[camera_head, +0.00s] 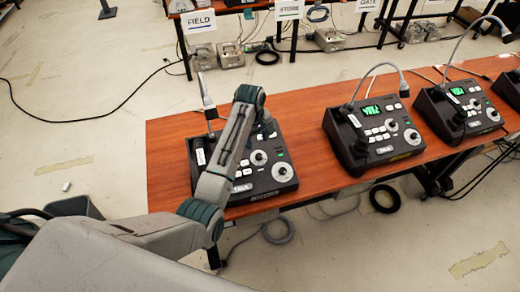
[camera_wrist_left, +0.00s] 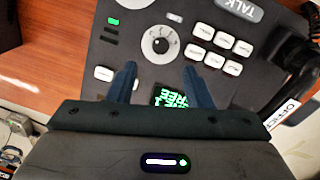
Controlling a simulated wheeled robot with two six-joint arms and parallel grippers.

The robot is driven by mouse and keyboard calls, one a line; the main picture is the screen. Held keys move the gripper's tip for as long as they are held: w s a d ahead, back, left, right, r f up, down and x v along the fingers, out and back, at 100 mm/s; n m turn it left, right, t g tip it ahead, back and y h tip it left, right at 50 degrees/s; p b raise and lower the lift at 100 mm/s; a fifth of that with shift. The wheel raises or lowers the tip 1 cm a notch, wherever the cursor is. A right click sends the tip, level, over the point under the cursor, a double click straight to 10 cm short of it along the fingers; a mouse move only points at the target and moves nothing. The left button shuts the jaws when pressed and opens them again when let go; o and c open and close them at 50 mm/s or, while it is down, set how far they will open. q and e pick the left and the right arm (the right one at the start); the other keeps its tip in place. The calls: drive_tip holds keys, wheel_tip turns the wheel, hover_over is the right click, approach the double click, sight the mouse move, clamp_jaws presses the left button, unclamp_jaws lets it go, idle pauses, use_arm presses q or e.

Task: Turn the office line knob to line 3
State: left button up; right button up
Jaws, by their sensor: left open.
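The office paging phone (camera_head: 270,183) is the leftmost dark console on the table; an OFFICE label (camera_wrist_left: 283,113) shows beside it in the left wrist view. My left gripper (camera_wrist_left: 158,68) is open and empty over the panel. Its fingertips stop short of the knob, one toward each side, with the green-lit display (camera_wrist_left: 170,97) between the fingers. In the head view my left arm hides part of this phone.
A second knob (camera_head: 281,171) and white buttons (camera_wrist_left: 220,47) lie close to the knob. A gooseneck microphone (camera_head: 207,95) rises at the phone's back left. More phones (camera_head: 374,135) stand to the right on the wooden table (camera_head: 165,150).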

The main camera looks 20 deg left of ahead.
sight(259, 156)
use_arm(q)
drive_tip(key=f, duration=0.1)
drive_tip(key=f+p, duration=0.1)
drive_tip(key=shift+s+d+f, duration=0.1)
drive_tip(key=shift+s+f, duration=0.25)
drive_tip(key=f, duration=0.2)
drive_tip(key=w+f+p, duration=0.1)
drive_tip(key=f, duration=0.2)
drive_tip(key=shift+w+d+f, duration=0.15)
drive_tip(key=shift+f, duration=0.2)
drive_tip(key=shift+s, duration=0.2)
drive_tip(key=shift+c, duration=0.5)
drive_tip(key=shift+w, duration=0.1)
drive_tip(key=c, duration=0.9)
